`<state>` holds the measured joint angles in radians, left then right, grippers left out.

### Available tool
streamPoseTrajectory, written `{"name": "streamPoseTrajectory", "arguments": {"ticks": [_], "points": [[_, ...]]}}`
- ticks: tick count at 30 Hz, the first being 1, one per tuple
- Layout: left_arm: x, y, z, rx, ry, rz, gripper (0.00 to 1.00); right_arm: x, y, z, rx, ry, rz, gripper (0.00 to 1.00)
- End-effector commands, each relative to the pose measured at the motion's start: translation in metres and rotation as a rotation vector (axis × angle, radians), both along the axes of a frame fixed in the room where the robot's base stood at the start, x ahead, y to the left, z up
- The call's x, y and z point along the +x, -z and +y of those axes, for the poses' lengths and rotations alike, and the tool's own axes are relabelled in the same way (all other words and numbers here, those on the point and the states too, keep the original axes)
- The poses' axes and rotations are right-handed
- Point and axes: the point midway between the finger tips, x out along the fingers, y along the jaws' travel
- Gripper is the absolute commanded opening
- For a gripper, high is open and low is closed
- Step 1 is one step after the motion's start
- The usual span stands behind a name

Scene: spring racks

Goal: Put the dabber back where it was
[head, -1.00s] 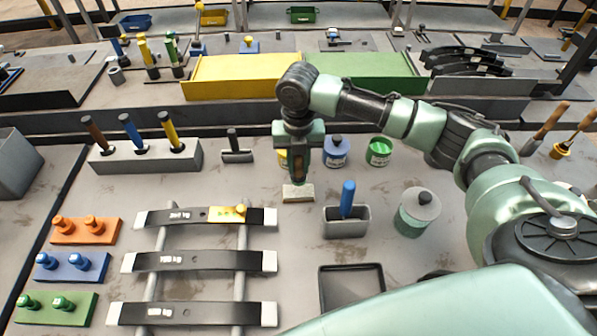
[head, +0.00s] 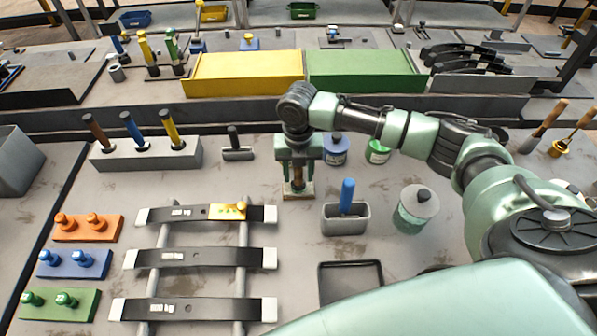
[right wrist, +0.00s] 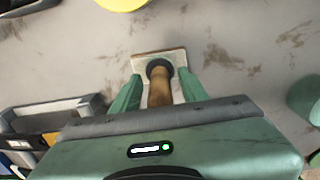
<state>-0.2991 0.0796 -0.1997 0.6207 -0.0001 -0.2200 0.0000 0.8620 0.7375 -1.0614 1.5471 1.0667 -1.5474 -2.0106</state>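The dabber (right wrist: 160,85) has a wooden handle and a dark collar, and stands on a pale square block (right wrist: 140,62) on the bench. In the head view the block (head: 298,196) shows below my right gripper (head: 298,182). In the right wrist view my right gripper (right wrist: 160,92) has its green fingers on either side of the handle, with gaps between them and the wood. It is open around the dabber. My left gripper is not in view.
A grey cup (head: 346,222) with a blue handle stands to the right, near a lidded jar (head: 415,208). Blue (head: 335,157) and green (head: 378,155) tins are behind. A rack of dark springs (head: 190,258) lies front left. An empty black tray (head: 350,280) is at the front.

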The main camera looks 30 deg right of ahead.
Motion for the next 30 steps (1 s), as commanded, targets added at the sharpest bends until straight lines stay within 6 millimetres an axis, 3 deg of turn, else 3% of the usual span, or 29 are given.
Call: {"name": "streamPoseTrajectory", "arguments": {"ticks": [8,21,30], "points": [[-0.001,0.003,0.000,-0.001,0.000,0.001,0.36,0.001,-0.009,0.000,0.002,0.000,-0.003,0.44],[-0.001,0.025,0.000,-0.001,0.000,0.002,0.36,0.001,-0.095,0.000,0.001,0.000,-0.005,0.44],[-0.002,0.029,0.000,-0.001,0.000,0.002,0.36,0.000,-0.123,0.000,0.001,0.000,0.000,0.44]]}}
